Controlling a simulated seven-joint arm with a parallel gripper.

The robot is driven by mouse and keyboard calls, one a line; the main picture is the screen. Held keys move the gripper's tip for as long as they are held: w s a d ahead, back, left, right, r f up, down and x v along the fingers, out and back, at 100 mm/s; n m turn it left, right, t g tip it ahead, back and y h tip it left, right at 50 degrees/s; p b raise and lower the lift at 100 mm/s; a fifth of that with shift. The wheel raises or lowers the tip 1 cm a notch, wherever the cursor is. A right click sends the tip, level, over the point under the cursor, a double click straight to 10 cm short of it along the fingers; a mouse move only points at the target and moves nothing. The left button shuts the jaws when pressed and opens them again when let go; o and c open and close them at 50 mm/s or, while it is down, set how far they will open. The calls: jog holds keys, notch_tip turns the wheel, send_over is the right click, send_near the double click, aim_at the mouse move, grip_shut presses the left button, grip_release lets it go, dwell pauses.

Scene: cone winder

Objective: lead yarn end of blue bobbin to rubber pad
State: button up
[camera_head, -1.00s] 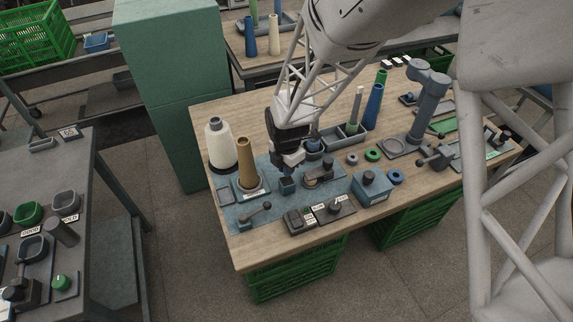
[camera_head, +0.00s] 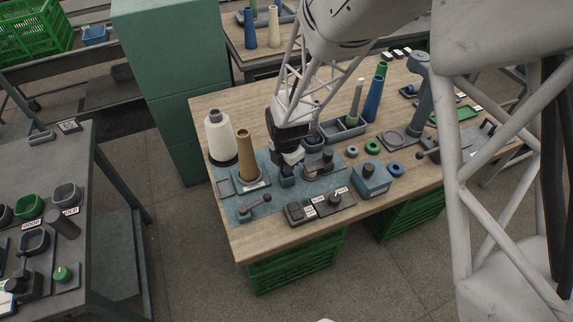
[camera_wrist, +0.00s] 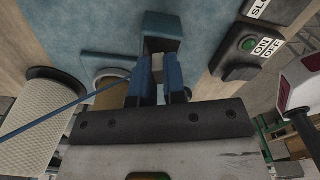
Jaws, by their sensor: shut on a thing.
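My gripper (camera_head: 288,168) is low over the blue-grey mat, just above a small blue block (camera_head: 287,181). The yarn's held end is hidden between the fingers. The blue block (camera_wrist: 163,25) with a dark face lies just ahead of the fingertips; I cannot tell whether this face is the rubber pad or whether the fingers touch it. The blue bobbin cannot be clearly made out.
A white yarn cone (camera_head: 220,135) and the tan cone (camera_head: 246,158) stand left of my gripper. A switch box (camera_head: 298,213) is in front, and a blue box (camera_head: 371,178) stands to the right. A grey tray (camera_head: 341,130) and a tall blue cone (camera_head: 373,100) stand behind right.

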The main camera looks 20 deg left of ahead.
jog(key=shift+f, duration=0.45)
dwell(1.6)
jog(key=o, duration=1.2)
jog(key=shift+r, duration=0.1)
dwell(0.3)
jog(key=shift+r, duration=3.4)
